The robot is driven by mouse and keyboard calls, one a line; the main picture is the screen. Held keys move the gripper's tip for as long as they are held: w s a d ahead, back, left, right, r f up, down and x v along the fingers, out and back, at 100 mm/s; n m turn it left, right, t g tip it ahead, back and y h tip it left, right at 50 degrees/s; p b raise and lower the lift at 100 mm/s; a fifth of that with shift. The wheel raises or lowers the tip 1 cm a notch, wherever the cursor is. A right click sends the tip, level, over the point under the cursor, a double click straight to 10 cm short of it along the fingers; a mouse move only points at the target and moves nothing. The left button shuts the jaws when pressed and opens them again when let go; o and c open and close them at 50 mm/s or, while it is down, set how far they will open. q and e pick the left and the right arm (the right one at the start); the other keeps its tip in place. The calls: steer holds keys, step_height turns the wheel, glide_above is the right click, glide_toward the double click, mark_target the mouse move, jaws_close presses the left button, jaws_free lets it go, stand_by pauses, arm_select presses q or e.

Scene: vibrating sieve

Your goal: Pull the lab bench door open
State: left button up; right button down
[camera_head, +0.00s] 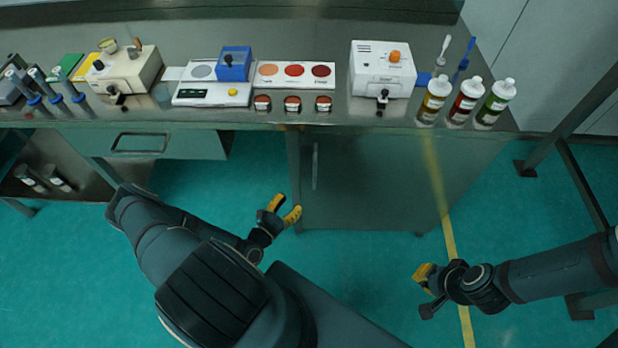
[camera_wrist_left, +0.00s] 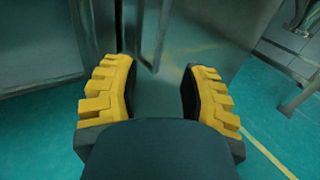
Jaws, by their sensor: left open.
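The lab bench door (camera_head: 375,185) is a grey-green panel under the right part of the bench. It looks shut. Its upright bar handle (camera_head: 315,166) is near the door's left edge. My left gripper (camera_head: 284,208) is open, below and to the left of the handle, in front of the cabinet's left edge. In the left wrist view its yellow fingers (camera_wrist_left: 155,100) are spread apart, with the handle (camera_wrist_left: 162,35) ahead of the gap and nothing between them. My right gripper (camera_head: 424,287) hangs over the floor to the right, away from the door; its finger gap is unclear.
The bench top (camera_head: 330,112) carries instruments, sample dishes and several bottles (camera_head: 467,102) along its front edge. A drawer (camera_head: 150,145) is left of the cabinet. The floor (camera_head: 370,265) before the door is clear. A metal frame (camera_head: 570,120) stands at the right.

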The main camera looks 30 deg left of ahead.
mark_target(314, 175)
arm_select(q)
steer(key=w, duration=0.4)
steer(key=w+b, duration=0.1)
steer(key=w, duration=0.8)
steer(key=shift+w+d+b, duration=0.25)
steer(key=shift+d+b, duration=0.1)
jaws_close()
